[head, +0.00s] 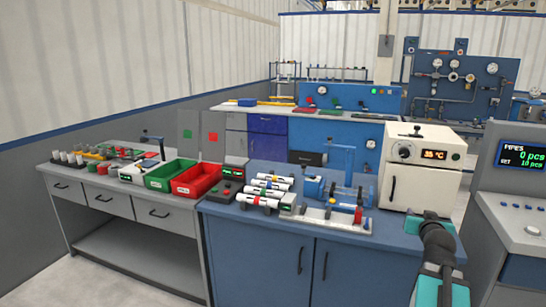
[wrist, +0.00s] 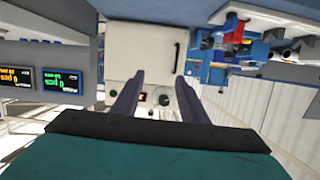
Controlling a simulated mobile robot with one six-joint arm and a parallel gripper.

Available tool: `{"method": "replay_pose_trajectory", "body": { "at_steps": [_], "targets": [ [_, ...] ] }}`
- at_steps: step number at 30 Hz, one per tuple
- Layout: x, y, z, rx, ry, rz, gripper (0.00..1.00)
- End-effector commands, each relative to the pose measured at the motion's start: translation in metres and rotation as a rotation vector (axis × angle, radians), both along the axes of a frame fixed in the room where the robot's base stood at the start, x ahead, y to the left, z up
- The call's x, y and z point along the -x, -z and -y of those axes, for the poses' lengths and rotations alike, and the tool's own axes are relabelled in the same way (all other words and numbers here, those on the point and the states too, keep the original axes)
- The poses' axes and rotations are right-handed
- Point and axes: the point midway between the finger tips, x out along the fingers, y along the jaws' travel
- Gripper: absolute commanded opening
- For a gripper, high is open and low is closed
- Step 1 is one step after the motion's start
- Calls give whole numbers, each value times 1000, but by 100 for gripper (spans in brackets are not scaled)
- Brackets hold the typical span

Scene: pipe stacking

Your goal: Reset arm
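My gripper (wrist: 159,82) shows in the wrist view as two dark fingers standing apart, with nothing between them. In the head view, my teal and black arm reaches up at the lower right, and the gripper (head: 431,214) is small in front of the white oven. The oven (head: 420,170) has a dial and an orange readout. In the wrist view it appears upside down beyond the fingers (wrist: 140,48). Several white pipes (head: 268,191) with coloured bands lie on the blue bench, left of the gripper and apart from it.
The blue bench (head: 300,227) holds a blue clamp fixture (head: 338,187). A green bin (head: 168,176) and red bin (head: 196,181) stand on the grey bench to the left. A control console with a screen (head: 524,155) reading 0 pcs stands at the right, close to my arm.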

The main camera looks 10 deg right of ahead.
Motion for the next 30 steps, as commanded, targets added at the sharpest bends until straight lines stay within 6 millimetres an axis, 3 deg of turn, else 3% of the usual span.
{"method": "replay_pose_trajectory", "body": {
  "at_steps": [6,15,23,30],
  "targets": [
    [-36,76,-57,-59,-93,-99,40],
    [-61,179,-141,-136,-215,-249,40],
    [-60,267,-217,-197,-316,-396,40],
    [-41,345,-286,-249,-402,-546,40]
  ]
}}
